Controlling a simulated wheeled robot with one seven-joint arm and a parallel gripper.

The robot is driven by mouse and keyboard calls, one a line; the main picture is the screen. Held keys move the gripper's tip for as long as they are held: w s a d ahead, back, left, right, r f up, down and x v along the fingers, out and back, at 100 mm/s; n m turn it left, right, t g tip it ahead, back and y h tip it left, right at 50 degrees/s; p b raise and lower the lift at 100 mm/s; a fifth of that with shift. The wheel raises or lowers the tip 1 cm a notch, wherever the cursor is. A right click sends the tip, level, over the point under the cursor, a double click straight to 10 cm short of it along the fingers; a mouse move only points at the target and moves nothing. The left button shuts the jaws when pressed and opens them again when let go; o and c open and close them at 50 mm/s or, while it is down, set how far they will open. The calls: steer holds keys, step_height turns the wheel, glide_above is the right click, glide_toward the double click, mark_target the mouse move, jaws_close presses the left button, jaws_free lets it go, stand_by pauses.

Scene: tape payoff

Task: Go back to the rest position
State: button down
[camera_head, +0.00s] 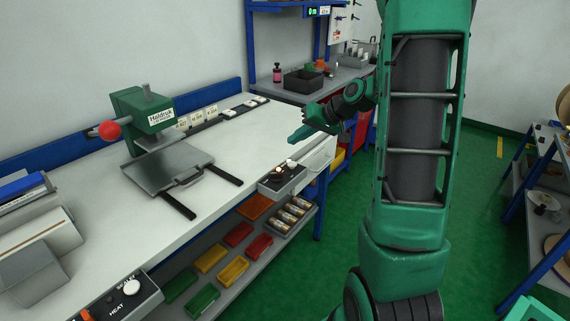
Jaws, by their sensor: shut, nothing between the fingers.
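My gripper (297,136) is small in the picture, above the right end of the white workbench (238,148). It is shut and empty, its tip pointing left. My green arm links fill much of the right half and hide part of the room behind. The gripper appears apart from the bench-top things.
A green press (140,112) with a red ball handle stands on the bench. A control box (282,179) sits at the front edge near my gripper. Colored bins fill the shelf below. A dark tray (303,81) stands on the rear bench.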

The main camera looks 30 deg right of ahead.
steer(key=s+a+m+g+h, duration=0.1)
steer(key=s+a+g+h, duration=0.1)
steer(key=s, duration=1.5)
steer(key=s+a+m+g+h, duration=0.1)
steer(key=s+a+g, duration=0.3)
steer(key=s, duration=1.4)
steer(key=shift+a+r+m+g+h, duration=0.2)
steer(key=shift+r+m+g+h, duration=0.15)
steer(key=shift+g, duration=0.85)
steer(key=shift+w, duration=0.1)
steer(key=shift+w+f, duration=0.2)
steer(key=shift+w, duration=0.3)
